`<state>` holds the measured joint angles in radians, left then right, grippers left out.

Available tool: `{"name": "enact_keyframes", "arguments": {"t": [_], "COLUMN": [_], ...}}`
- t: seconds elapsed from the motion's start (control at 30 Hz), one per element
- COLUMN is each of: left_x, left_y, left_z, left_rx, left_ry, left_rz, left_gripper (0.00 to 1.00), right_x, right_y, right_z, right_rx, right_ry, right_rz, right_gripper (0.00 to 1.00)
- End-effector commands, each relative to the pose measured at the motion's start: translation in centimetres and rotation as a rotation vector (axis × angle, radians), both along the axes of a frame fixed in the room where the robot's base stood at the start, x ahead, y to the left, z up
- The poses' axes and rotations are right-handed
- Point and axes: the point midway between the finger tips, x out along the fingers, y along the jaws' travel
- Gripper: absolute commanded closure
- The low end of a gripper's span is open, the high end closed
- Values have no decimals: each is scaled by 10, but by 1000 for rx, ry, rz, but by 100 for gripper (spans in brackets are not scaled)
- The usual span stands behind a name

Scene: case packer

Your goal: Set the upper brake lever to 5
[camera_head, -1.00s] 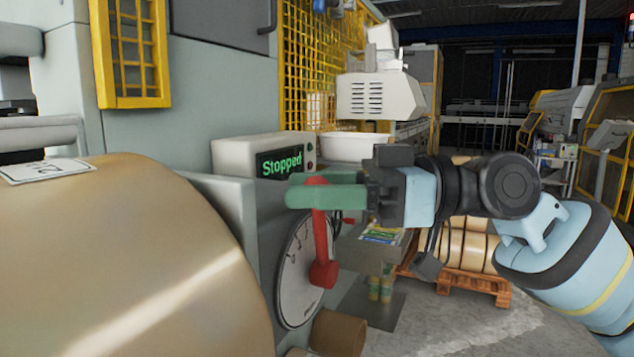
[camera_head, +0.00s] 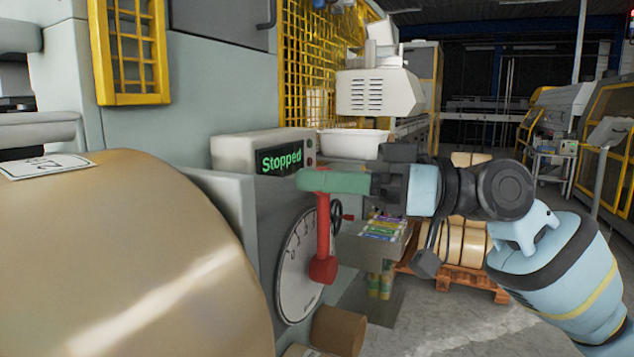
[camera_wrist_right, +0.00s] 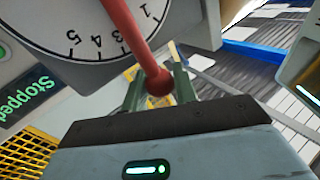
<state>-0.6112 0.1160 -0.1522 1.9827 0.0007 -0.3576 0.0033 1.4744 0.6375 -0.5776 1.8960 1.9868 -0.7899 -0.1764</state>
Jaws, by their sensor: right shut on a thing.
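The red brake lever (camera_head: 323,235) stands nearly upright in front of a pale round dial (camera_head: 297,265) on the machine's side. My right gripper (camera_head: 333,182) has its green fingers at the lever's upper end and is shut on it. In the right wrist view, the lever (camera_wrist_right: 128,32) runs to a round red knob (camera_wrist_right: 158,81) between the fingers (camera_wrist_right: 159,93). The dial (camera_wrist_right: 75,20) there shows 5, 4, 3 and 1; the lever crosses it between 3 and 1, hiding that part. My left gripper is out of view.
A display box (camera_head: 262,155) reading "Stopped" sits behind the lever. A large brown roll (camera_head: 150,265) fills the left foreground. A small dark handwheel (camera_head: 337,217) is just right of the lever. Wrapped rolls on a pallet (camera_head: 450,280) stand farther back on open floor.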

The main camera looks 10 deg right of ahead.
Motion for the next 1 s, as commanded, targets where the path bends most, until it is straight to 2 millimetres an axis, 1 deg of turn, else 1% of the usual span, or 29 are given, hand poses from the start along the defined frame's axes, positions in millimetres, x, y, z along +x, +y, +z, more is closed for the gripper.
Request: {"name": "enact_keyframes", "arguments": {"t": [0.1, 0.23, 0.57, 0.6, 0.73, 0.77, 1.0], "left_x": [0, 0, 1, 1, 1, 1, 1], "left_y": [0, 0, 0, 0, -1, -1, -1], "left_z": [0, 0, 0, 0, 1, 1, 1], "left_rx": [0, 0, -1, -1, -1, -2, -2], "left_ry": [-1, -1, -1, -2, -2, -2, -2], "left_rz": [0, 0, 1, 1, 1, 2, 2], "left_gripper": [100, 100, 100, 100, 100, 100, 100], "right_x": [10, 16, 18, 18, 18, 18, 18], "right_y": [-6, -11, -13, -13, -13, -13, -13], "right_z": [-2, -2, -2, -2, -2, -2, -2], "right_rx": [67, 113, 122, 122, 122, 121, 121], "right_ry": [91, 152, 168, 168, 167, 167, 167], "right_rz": [2, 1, 0, 0, -1, 0, 0], "right_gripper": [100, 100, 100, 70, 53, 51, 51]}}
